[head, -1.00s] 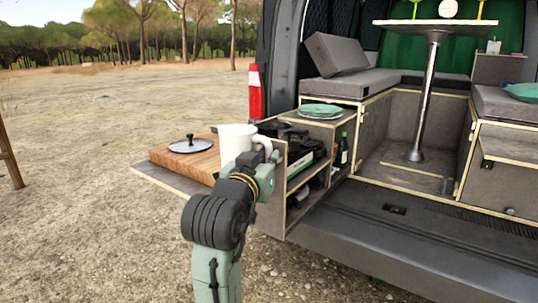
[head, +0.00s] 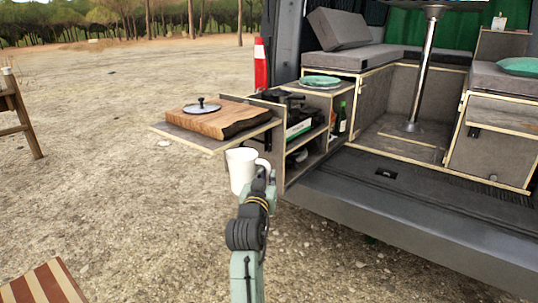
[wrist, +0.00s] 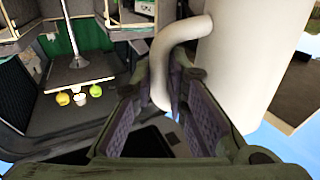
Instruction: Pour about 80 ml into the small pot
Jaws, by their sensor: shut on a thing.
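A white jug (head: 241,170) with a side handle is in the head view, in front of the pull-out shelf and left of the cabinet. My gripper (head: 265,176) is at its handle, on the right side. In the wrist view the gripper (wrist: 166,88) is shut on the curved handle, and the jug's smooth body (wrist: 245,75) fills the upper right. The jug looks about upright; its contents are hidden. A lid with a dark knob (head: 202,105) lies on the wooden board. I cannot make out the small pot in either view.
The wooden board (head: 213,123) lies on the pull-out shelf (head: 188,138). The van's bumper (head: 400,215) is to the right. Open gravel lies left.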

